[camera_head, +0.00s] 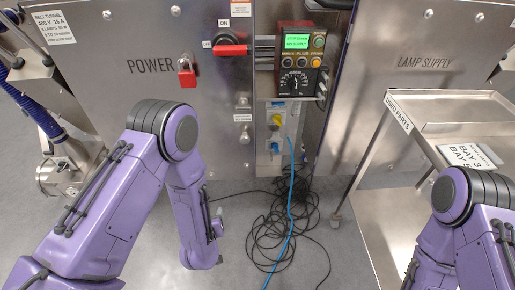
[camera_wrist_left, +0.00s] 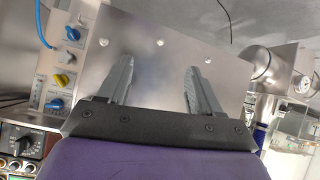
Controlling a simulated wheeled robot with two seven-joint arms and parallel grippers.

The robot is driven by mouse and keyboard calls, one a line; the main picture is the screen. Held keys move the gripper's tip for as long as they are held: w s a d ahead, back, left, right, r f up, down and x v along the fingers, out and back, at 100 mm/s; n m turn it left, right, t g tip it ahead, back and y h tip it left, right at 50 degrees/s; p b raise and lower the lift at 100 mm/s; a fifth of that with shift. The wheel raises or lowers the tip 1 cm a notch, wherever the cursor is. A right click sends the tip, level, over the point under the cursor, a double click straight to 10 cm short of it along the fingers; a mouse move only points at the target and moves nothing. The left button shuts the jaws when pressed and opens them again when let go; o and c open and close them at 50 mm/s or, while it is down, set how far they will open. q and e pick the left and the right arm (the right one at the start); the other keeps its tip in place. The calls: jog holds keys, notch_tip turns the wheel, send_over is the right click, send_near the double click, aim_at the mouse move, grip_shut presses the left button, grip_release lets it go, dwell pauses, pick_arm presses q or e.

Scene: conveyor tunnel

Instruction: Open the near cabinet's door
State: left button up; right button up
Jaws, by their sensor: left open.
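The near cabinet is steel, with a broad door-like panel marked POWER (camera_head: 110,90) at the left of the head view. A red rotary handle (camera_head: 232,50) lies level at its upper right, beside ON and OFF labels. A red padlock (camera_head: 186,72) hangs on the panel. My left forearm hangs in front of the panel's lower part; the fingers cannot be made out there. In the left wrist view my left gripper (camera_wrist_left: 158,68) is open and empty, its fingers toward a bare steel panel (camera_wrist_left: 158,75); contact cannot be told. My right gripper is out of view.
A control box (camera_head: 298,60) with a green display and dial sits right of the handle, above a socket panel (camera_head: 280,135). Black cables (camera_head: 285,225) and a blue cable lie on the floor. A steel trolley (camera_head: 400,125) marked USED PARTS stands right.

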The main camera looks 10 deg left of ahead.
pick_arm(q)
jog(key=w+d+r+t+b, duration=0.2)
jog(key=w+d+t, duration=0.15)
jog(key=w, duration=0.55)
jog(key=t+y+b, duration=0.1)
jog(key=t+b, duration=0.1)
jog(key=t, duration=0.2)
send_near(245, 141)
jog(key=shift+n, duration=0.3)
jog(key=b+x, duration=0.1)
jog(key=x, duration=0.9)
jog(key=shift+w+a+r, duration=0.1)
jog(key=shift+w+a, duration=0.1)
jog(key=shift+w, duration=0.05)
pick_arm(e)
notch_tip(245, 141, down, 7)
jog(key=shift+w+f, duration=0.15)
pick_arm(q)
grip_shut()
